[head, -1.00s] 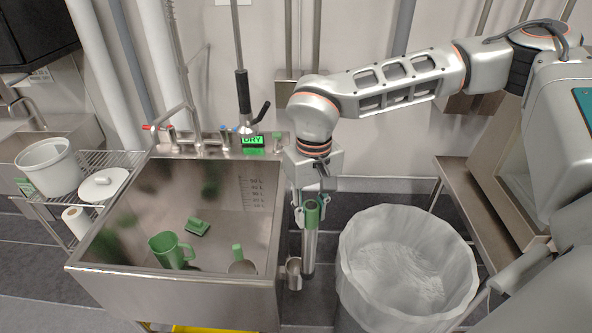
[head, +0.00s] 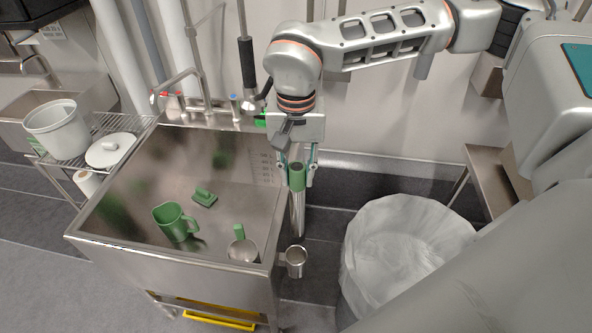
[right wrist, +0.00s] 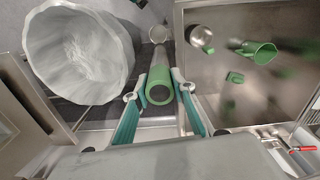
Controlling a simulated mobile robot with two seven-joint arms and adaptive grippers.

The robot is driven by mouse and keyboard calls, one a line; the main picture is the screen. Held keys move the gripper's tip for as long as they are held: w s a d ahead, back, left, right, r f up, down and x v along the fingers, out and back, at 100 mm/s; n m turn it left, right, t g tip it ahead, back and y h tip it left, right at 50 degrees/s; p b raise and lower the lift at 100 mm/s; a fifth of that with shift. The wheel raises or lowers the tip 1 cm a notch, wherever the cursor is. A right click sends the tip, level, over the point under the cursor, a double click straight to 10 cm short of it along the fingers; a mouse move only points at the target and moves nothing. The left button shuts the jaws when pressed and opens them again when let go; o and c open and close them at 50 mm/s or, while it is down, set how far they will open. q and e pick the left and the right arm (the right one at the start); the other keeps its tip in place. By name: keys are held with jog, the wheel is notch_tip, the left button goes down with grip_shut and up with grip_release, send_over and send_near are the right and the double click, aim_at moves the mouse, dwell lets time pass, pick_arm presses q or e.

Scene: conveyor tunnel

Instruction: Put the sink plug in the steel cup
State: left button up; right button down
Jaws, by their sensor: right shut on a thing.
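The sink plug is a long steel tube with a green top (head: 297,180). It hangs upright in my right gripper (head: 297,174), which is shut around the green part, outside the sink's right wall. The steel cup (head: 296,262) is a small open holder at the outer right side of the sink, near its front corner. In the head view the tube's lower end shows just above and behind the cup's mouth, apart from it. In the right wrist view the plug's green ring (right wrist: 160,86) is between the fingers and the cup (right wrist: 158,34) lies beyond it. My left gripper is not in view.
The steel sink (head: 110,249) holds a green jug (head: 175,224), a green brush (head: 204,197) and a steel pot with a green handle (head: 242,249). A lined bin (head: 400,245) stands right of the cup. A spray hose (head: 247,65) hangs behind the sink.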

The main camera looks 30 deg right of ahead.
aim_at(297, 195)
jog(key=m, duration=0.2)
jog(key=a+r+m, duration=0.1)
jog(key=m, duration=0.1)
jog(key=shift+s, duration=0.4)
jog(key=r+m, duration=0.1)
jog(key=m, duration=0.3)
jog(key=s+r+m, duration=0.1)
jog(key=m, duration=0.3)
jog(key=s+a+r+m+b, duration=0.1)
jog(key=m, duration=0.3)
jog(key=shift+s+a+m, duration=0.1)
jog(key=shift+s+m, duration=0.1)
jog(key=shift+m, duration=0.2)
jog(key=m, duration=0.3)
jog(key=shift+s+r, duration=0.3)
pick_arm(q)
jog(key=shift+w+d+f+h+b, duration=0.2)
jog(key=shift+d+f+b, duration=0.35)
jog(key=shift+b, duration=0.4)
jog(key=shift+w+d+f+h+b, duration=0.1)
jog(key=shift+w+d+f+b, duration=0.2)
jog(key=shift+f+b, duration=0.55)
pick_arm(e)
jog(key=shift+f, duration=2.85)
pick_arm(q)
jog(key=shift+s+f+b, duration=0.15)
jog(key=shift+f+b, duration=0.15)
pick_arm(e)
jog(key=shift+f, duration=0.15)
